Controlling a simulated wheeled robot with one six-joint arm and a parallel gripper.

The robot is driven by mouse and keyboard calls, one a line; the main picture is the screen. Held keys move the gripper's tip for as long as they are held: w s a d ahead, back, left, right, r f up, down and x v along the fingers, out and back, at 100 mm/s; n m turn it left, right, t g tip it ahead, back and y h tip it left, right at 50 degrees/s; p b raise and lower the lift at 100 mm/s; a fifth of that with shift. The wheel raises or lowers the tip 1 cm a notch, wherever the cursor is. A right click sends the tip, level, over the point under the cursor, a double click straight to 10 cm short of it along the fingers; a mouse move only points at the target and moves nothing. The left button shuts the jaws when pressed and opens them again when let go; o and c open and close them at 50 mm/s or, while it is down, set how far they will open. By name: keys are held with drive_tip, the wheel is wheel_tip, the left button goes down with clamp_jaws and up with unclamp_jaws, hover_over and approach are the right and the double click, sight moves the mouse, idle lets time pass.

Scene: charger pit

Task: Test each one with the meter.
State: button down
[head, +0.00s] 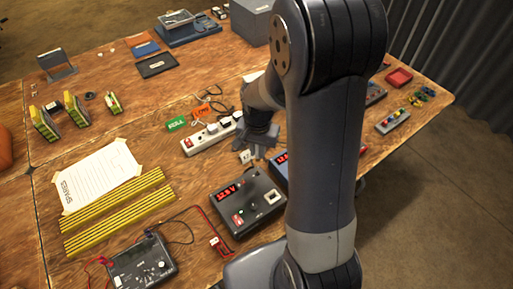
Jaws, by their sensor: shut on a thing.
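My gripper (254,148) points down over the middle of the wooden table. It is shut on a small white block (246,157), which looks like a plug or charger; the fingers hide part of it. A white power strip (197,144) lies just left of my gripper, with white and dark plugs on it. A black box with a red lit display and a pale socket, perhaps the meter (243,216), stands in front of my gripper. A second box with a red display (279,171) is mostly hidden by my arm. Another black instrument with leads (143,265) lies at the front left.
A taped paper (98,181) marked SPARES and yellow strips (118,215) lie left. Green (176,124) and orange (200,112) tags lie behind the strip. Red and black leads (207,228) cross the front. A red tray (399,77) stands at the far right.

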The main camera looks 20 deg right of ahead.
drive_tip(key=shift+f+b, duration=2.25)
drive_tip(key=shift+f, duration=0.8)
drive_tip(key=shift+f+b, duration=0.9)
drive_tip(key=shift+b, duration=0.05)
idle(0.5)
drive_tip(key=c, duration=1.3)
unclamp_jaws()
drive_tip(key=shift+o, duration=0.5)
drive_tip(key=shift+o, duration=0.9)
drive_tip(key=shift+r, duration=0.15)
drive_tip(key=shift+r+p, duration=2.9)
drive_tip(key=shift+r, duration=0.75)
